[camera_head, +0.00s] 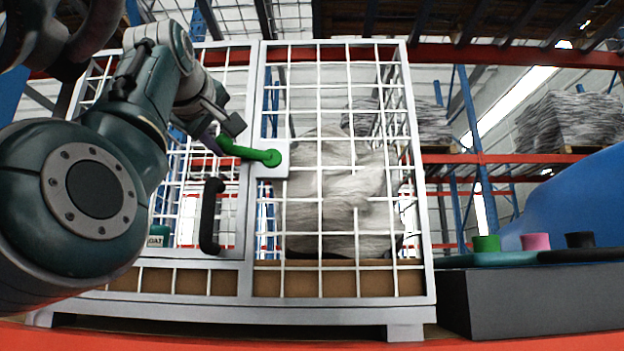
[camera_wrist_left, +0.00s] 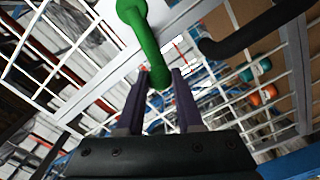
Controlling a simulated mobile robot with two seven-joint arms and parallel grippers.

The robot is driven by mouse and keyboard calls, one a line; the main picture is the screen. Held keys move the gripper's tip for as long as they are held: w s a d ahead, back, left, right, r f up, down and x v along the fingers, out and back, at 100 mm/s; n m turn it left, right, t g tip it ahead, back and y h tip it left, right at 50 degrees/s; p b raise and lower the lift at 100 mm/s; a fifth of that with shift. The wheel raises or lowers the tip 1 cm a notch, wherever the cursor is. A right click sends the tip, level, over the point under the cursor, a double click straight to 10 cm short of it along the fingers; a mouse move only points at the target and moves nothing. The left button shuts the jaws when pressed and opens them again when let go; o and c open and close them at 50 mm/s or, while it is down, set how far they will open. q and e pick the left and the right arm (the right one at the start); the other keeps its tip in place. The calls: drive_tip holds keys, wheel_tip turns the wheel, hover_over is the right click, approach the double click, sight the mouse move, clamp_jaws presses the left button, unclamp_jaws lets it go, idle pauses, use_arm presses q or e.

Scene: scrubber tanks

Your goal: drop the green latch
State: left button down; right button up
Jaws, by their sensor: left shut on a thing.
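The green latch (camera_head: 245,153) is a bent rod on a white plate (camera_head: 273,172) at the seam between the two doors of a white mesh cage. It lies nearly level, its pivot at the right and its free end bent up at the left. My left gripper (camera_head: 218,140) is at that free end. In the left wrist view, the green latch (camera_wrist_left: 146,35) comes down between the dark fingers of my left gripper (camera_wrist_left: 161,78), which is shut on its end. The head view partly hides the fingers behind my left arm. My right gripper is not in view.
A black door handle (camera_head: 210,215) stands below the latch on the left door. The cage (camera_head: 418,190) holds a wrapped load (camera_head: 335,200). At the right are a dark grey box (camera_head: 530,300) and green, pink and black caps. Red and blue racks stand behind.

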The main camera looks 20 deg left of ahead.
use_arm(q)
drive_tip(key=shift+f+n+b, duration=0.3)
drive_tip(key=shift+f+n, duration=0.2)
drive_tip(key=shift+n, duration=0.2)
drive_tip(key=shift+s+a+f+n+b, duration=0.1)
drive_tip(key=shift+f+n+b, duration=0.25)
drive_tip(key=shift+n, duration=0.35)
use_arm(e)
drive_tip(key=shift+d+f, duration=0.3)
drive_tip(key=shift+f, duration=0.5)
use_arm(q)
drive_tip(key=shift+f, duration=0.1)
drive_tip(key=c, duration=0.5)
unclamp_jaws()
drive_tip(key=shift+f, duration=0.1)
drive_tip(key=shift+c, duration=0.2)
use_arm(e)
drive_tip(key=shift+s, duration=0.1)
